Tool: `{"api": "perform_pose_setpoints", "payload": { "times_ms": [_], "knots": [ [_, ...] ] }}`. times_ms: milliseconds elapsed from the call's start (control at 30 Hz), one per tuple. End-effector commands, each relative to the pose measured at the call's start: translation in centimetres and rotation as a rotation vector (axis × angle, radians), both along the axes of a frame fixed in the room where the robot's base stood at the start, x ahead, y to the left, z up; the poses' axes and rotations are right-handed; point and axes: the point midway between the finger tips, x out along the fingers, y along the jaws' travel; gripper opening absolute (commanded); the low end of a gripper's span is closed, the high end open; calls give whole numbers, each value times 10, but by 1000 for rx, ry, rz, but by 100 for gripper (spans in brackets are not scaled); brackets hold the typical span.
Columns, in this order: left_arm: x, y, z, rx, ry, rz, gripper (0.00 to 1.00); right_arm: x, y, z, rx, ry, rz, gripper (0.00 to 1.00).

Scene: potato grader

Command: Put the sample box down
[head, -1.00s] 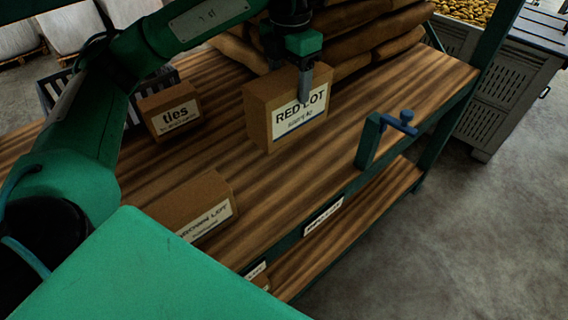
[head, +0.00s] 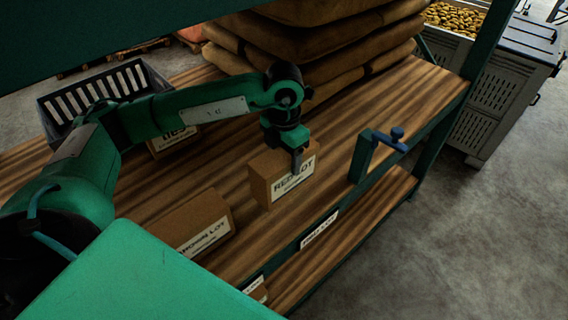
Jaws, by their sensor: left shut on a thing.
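The sample box (head: 264,183) is a brown cardboard box with a white label reading "RED LOT". It is at the middle of the wooden bench top (head: 330,149) in the head view. My left gripper (head: 297,162) comes down on it from above and is shut on its upper edge at the label side. The box looks upright and low over the bench. I cannot tell whether its underside touches the wood. My right gripper is not in view.
A second labelled box (head: 190,215) stands left of the sample box. A box of ties (head: 163,147) is partly behind my left arm, near a dark slatted crate (head: 72,100). Stacked sacks (head: 330,40) stand behind. A blue-handled clamp (head: 364,155) stands on the front edge.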

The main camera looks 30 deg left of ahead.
Motion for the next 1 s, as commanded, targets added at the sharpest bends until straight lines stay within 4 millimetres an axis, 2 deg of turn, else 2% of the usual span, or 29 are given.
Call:
{"api": "perform_pose_setpoints", "payload": {
  "times_ms": [133,400,767,800,900,1000],
  "knots": [
    [0,0,-8,-1,-1,1,0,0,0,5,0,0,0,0],
    [0,0,-40,-2,-2,1,0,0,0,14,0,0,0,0],
    [1,0,-45,-1,-3,0,0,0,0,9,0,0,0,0],
    [0,0,-46,0,0,0,65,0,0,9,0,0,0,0],
    [0,0,-45,0,0,1,85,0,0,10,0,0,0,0],
    [0,0,-45,0,0,1,85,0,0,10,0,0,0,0]
  ]
}}
